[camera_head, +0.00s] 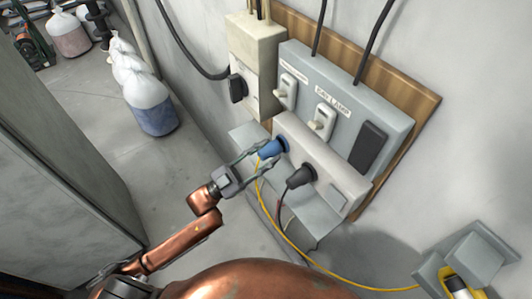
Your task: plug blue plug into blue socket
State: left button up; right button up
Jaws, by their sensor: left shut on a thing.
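The blue plug (268,150) is in the fingers of my left gripper (259,153), which is shut on it. The plug's front is up against the blue socket (282,143) on the left part of the lower grey socket panel. I cannot tell how deep it sits, as plug and fingers cover most of the socket. A yellow cable (284,236) hangs from the plug and runs down to the lower right. My right gripper is not in view.
A black plug (300,177) with a dark cable sits right of the blue one. Above is a grey switch box (345,110) on a wooden board (420,100). A grey box (470,258) is at lower right. Filled bags (150,105) stand along the wall. A grey cabinet (60,180) is at left.

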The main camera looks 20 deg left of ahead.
pick_arm(q)
jog(key=shift+p, duration=0.4)
dwell(1.6)
jog(key=shift+w+d, duration=0.25)
jog(key=shift+w, duration=0.15)
jog(key=o, duration=1.2)
jog(key=shift+c, duration=0.2)
jog(key=shift+f, duration=0.1)
jog(key=v, duration=1.2)
